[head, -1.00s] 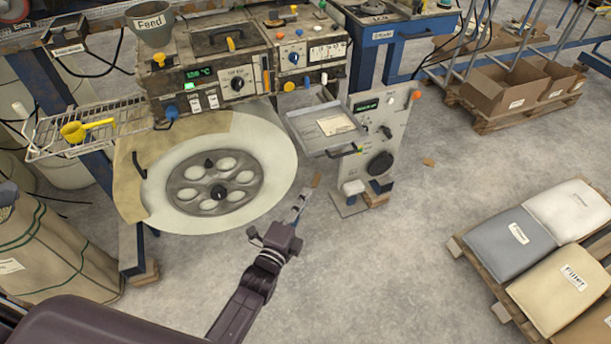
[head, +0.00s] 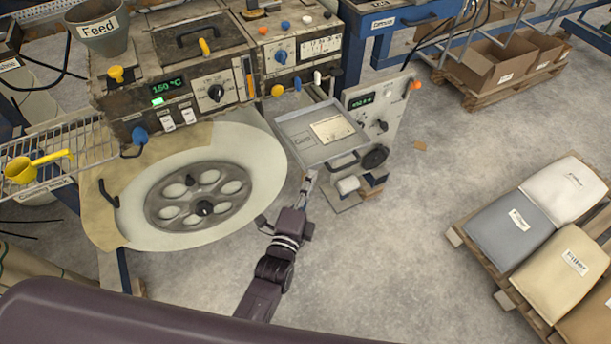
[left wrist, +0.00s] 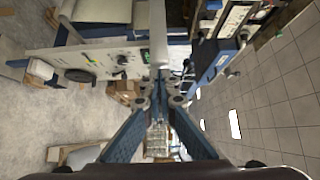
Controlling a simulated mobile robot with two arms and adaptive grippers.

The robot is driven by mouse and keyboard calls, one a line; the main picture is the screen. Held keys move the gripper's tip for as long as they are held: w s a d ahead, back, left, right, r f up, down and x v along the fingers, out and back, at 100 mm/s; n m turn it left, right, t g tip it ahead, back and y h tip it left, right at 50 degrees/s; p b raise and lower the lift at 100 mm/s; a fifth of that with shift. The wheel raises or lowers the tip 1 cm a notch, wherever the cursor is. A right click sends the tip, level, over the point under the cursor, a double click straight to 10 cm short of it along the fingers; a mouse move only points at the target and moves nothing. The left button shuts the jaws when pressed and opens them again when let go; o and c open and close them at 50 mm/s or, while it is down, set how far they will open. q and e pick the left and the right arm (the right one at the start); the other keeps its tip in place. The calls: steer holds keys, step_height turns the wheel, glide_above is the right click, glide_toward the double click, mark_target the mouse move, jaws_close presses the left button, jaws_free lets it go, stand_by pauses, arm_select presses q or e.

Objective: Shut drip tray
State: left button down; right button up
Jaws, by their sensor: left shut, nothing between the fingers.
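The drip tray (head: 297,137) is a shallow grey metal tray with a pale label card in it. It stands pulled out from the front of the machine, with a dark handle (head: 343,162) on its near edge. My left gripper (head: 309,180) is just in front of the tray's near edge, left of the handle, shut and empty; I cannot tell whether it touches the tray. The left wrist view shows its fingers (left wrist: 159,98) converging, with a pale upright edge beyond them, perhaps the tray. My right gripper is out of view.
A round cream basin (head: 265,180) with a dark perforated disc lies left of the gripper. A control panel (head: 388,105) stands right of the tray. A yellow scoop (head: 22,170) lies on a wire rack at left. Bare floor lies to the right, before a pallet of sacks.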

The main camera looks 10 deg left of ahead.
mark_target(280, 130)
arm_select(q)
steer(key=shift+w+d, duration=0.15)
steer(key=shift+d, duration=0.05)
steer(key=shift+r, duration=0.1)
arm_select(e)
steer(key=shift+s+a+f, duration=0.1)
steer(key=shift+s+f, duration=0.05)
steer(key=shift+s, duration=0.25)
